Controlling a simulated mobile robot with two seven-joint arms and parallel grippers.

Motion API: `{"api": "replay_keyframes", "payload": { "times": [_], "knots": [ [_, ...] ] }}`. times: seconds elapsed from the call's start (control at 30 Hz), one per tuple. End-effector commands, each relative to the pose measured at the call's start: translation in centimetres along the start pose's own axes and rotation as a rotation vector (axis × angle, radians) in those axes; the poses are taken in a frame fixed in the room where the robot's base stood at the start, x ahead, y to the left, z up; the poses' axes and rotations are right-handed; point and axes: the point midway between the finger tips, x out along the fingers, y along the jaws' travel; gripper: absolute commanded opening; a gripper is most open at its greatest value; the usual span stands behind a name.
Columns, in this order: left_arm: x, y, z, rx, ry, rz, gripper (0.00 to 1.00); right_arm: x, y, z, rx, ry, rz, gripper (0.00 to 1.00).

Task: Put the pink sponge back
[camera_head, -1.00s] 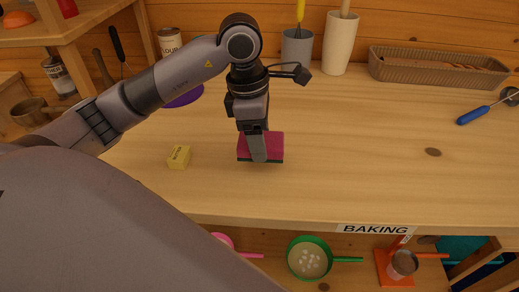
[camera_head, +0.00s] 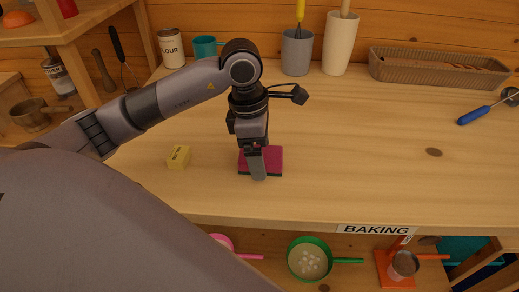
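The pink sponge (camera_head: 274,158) lies flat on the wooden counter, pink side up with a dark layer below. My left gripper (camera_head: 257,165) points down at it. One finger shows in front of the sponge's left-middle part and reaches slightly below its front edge. The other finger is hidden, so I cannot tell whether the gripper is shut on the sponge or open around it. My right gripper is not in view.
A yellow butter block (camera_head: 179,157) lies left of the sponge. A flour can (camera_head: 171,47), teal mug (camera_head: 206,47), grey cup (camera_head: 297,52), white holder (camera_head: 340,45) and long tan basket (camera_head: 437,70) stand at the back. The counter right of the sponge is mostly clear.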

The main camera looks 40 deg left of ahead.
Motion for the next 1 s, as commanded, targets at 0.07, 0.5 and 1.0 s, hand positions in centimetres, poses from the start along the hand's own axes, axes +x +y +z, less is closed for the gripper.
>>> {"api": "replay_keyframes", "payload": {
  "times": [0.07,0.5,1.0],
  "knots": [
    [-0.1,0.0,0.0,0.000,0.000,0.000,0.88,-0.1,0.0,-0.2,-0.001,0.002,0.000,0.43],
    [-7.8,0.1,0.1,0.000,-0.004,0.006,0.88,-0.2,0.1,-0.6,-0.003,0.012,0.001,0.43],
    [-12.3,0.0,0.1,-0.001,0.000,0.000,0.88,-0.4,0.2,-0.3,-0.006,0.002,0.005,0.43]
  ]
}}
